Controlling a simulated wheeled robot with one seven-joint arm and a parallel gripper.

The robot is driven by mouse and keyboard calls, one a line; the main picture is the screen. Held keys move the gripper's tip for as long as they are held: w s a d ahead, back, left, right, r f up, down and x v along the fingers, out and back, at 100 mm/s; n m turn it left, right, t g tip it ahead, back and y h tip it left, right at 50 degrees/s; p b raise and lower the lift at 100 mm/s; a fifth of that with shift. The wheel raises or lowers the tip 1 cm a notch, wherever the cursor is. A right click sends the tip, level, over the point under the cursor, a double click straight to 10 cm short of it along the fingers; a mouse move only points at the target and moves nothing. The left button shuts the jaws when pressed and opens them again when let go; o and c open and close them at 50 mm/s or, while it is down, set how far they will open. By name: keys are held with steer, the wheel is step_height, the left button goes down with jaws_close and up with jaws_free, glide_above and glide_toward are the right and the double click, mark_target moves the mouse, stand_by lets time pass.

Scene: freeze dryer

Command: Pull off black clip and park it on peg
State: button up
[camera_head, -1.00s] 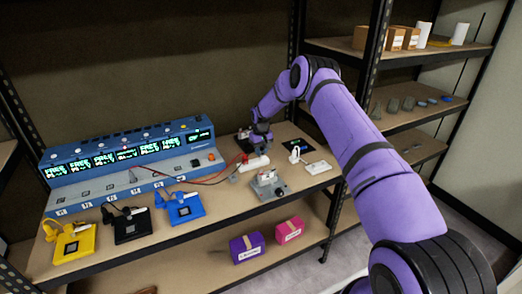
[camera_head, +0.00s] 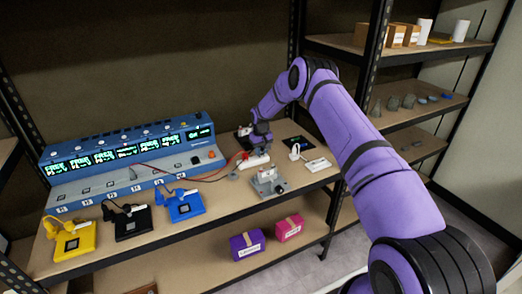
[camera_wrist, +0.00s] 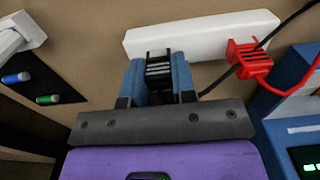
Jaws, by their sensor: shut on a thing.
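My gripper (camera_wrist: 158,78) has blue fingers closed on a ribbed black clip (camera_wrist: 159,66) in the wrist view. The clip's upper end meets the lower edge of a white bar (camera_wrist: 205,33); I cannot tell whether it still grips the bar. A thin black cable (camera_wrist: 285,24) runs across the bar to the upper right. In the head view my gripper (camera_head: 262,141) is just above the white bar (camera_head: 256,161), and the black clip is too small to make out. Which part is the peg is unclear.
A red clip (camera_wrist: 245,56) with a red cable sits on the bar's right part. A dark panel (camera_wrist: 40,75) with blue and green cylinders lies to the left. A blue console (camera_head: 120,165), a grey fixture (camera_head: 268,183) and a white device (camera_head: 317,164) share the shelf.

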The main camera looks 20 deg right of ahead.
steer(key=o, duration=1)
